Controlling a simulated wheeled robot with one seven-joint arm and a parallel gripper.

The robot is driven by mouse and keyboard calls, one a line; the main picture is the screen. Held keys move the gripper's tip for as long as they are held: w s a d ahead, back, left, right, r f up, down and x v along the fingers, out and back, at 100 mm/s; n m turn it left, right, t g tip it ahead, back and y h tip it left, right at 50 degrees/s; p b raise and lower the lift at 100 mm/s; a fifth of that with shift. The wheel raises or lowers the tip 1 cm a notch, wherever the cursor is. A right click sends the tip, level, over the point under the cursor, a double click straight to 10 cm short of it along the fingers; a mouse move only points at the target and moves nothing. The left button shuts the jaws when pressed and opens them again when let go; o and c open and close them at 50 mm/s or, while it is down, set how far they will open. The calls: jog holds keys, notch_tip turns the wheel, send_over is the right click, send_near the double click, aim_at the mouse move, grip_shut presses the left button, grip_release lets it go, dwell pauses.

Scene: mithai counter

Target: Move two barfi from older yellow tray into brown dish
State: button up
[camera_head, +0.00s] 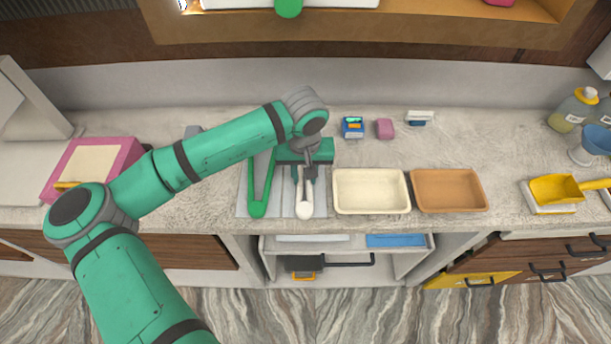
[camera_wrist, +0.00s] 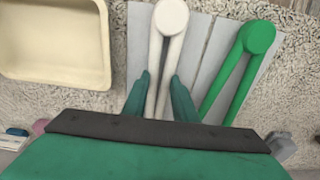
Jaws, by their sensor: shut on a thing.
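My gripper (camera_head: 305,174) is shut on the white tongs (camera_head: 304,210), whose rounded end points toward the counter's front edge. In the wrist view my gripper's fingers (camera_wrist: 160,98) lie on either side of the white tongs (camera_wrist: 171,18). The tongs are over a grey slatted mat (camera_head: 282,208); I cannot tell whether they touch it. A cream-yellow tray (camera_head: 371,211), looking empty, stands just right of my gripper; it also shows in the wrist view (camera_wrist: 55,78). The brown dish (camera_head: 449,209), also looking empty, stands right beside it. I cannot make out any barfi.
Green tongs (camera_head: 259,195) lie left of the white ones. A pink box (camera_head: 112,150) stands at left. A small blue device (camera_head: 353,127) and a pink block (camera_head: 385,129) sit behind the trays. A yellow scoop (camera_head: 556,188) and bottles (camera_head: 573,110) are at right. A raised shelf (camera_head: 420,25) runs behind.

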jog(key=shift+r, duration=0.1)
notch_tip(320, 180, up, 12)
dwell(0.7)
dwell(0.3)
